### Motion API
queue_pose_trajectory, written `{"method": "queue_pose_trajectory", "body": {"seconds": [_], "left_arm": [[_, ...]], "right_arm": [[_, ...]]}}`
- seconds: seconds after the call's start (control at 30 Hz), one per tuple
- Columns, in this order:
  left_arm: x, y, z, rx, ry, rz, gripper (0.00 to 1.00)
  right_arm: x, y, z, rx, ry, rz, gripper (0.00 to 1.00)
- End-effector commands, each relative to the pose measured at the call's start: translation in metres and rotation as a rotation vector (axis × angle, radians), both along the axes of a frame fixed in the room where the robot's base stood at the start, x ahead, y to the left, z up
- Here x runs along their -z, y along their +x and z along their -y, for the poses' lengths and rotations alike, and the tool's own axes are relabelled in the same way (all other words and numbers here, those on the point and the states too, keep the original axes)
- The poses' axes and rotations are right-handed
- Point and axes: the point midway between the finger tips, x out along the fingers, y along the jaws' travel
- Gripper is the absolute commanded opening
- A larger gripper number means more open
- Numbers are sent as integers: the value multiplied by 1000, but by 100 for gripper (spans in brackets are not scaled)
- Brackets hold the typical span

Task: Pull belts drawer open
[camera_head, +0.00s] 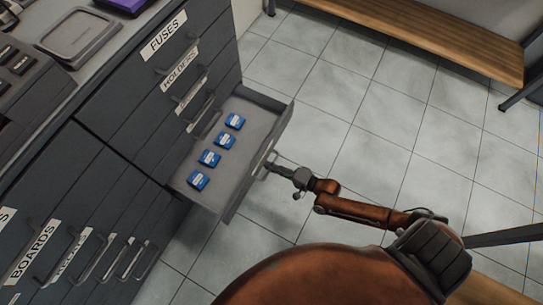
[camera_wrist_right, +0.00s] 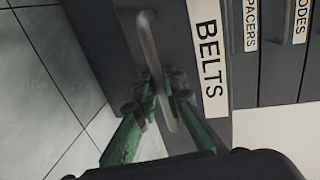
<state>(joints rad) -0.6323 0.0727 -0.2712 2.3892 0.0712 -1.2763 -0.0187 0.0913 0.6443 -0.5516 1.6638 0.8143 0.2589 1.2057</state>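The belts drawer (camera_head: 258,122) is pulled well out of the dark grey cabinet in the head view, with several small blue boxes (camera_head: 210,158) in a row inside. In the right wrist view its front bears the white BELTS label (camera_wrist_right: 209,57). Its metal handle (camera_wrist_right: 149,42) runs between the two green-backed fingers of my right gripper (camera_wrist_right: 166,96), which are shut on it. In the head view my right gripper (camera_head: 274,168) is at the drawer front's outer side, and the handle is small there. My left gripper is not in view.
The cabinet (camera_head: 120,112) has closed drawers labelled FUSES, HOLDERS and BOARDS. A shallow grey tray (camera_head: 82,36) lies on top. Tiled floor (camera_head: 345,105) is clear to the right of the open drawer. A wooden bench (camera_head: 430,35) stands along the wall.

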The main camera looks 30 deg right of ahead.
Motion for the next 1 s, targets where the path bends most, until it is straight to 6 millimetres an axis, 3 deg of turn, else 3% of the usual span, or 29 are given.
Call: {"method": "queue_pose_trajectory", "body": {"seconds": [0.2,0.57,1.0], "left_arm": [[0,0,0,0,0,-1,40],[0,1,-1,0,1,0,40],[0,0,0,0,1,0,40]], "right_arm": [[0,0,1,2,0,0,26],[-1,-6,5,3,-2,0,26],[-18,-78,43,2,-2,-1,26]]}}
